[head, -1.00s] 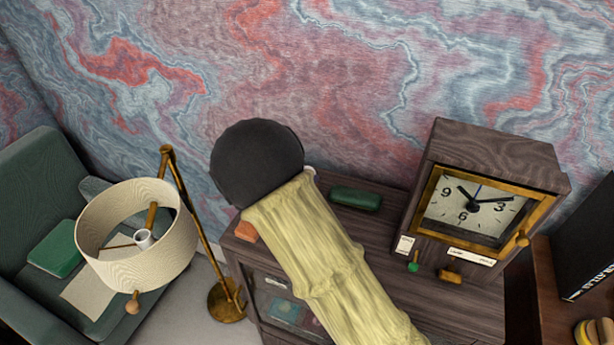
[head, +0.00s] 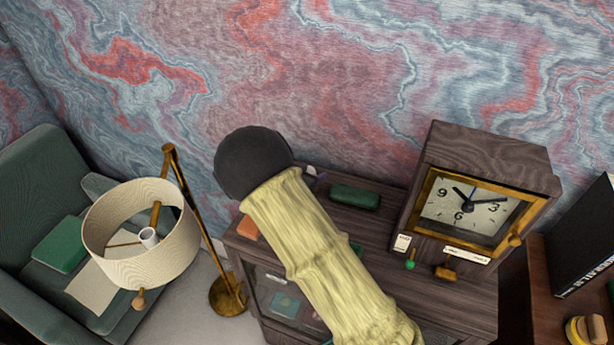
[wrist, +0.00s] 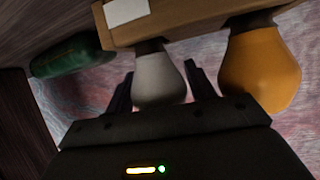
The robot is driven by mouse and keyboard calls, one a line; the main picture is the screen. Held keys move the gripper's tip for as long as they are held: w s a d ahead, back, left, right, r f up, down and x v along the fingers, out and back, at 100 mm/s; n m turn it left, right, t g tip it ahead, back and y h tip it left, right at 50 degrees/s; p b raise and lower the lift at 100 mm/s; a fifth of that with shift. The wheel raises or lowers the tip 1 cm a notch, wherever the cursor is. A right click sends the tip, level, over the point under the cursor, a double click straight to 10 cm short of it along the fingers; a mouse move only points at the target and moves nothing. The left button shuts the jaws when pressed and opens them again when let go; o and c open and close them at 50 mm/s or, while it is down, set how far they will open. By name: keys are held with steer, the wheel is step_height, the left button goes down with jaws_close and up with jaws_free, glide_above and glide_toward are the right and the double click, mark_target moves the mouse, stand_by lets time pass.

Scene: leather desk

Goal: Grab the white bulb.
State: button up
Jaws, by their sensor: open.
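In the wrist view the white bulb (wrist: 158,76) sits between the two fingers of my gripper (wrist: 161,90). The fingers are open, one on each side of the bulb; I cannot tell whether either touches it. The bulb's neck meets a wooden block (wrist: 190,22) with a white label. An orange bulb (wrist: 259,70) is at the same block, just right of the right finger. In the head view my arm hides the gripper and both bulbs.
A green case (head: 355,197) lies on the dark wooden cabinet (head: 390,215), and also shows at left in the wrist view (wrist: 68,56). A clock (head: 468,208) stands at right. A floor lamp (head: 140,235) and green armchair (head: 35,190) are at left.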

steer(key=c, duration=0.6)
steer(key=shift+r, duration=0.15)
step_height(320, 180, up, 10)
steer(key=shift+f+b, duration=0.1)
steer(key=shift+b, duration=0.95)
steer(key=shift+w+f, duration=0.1)
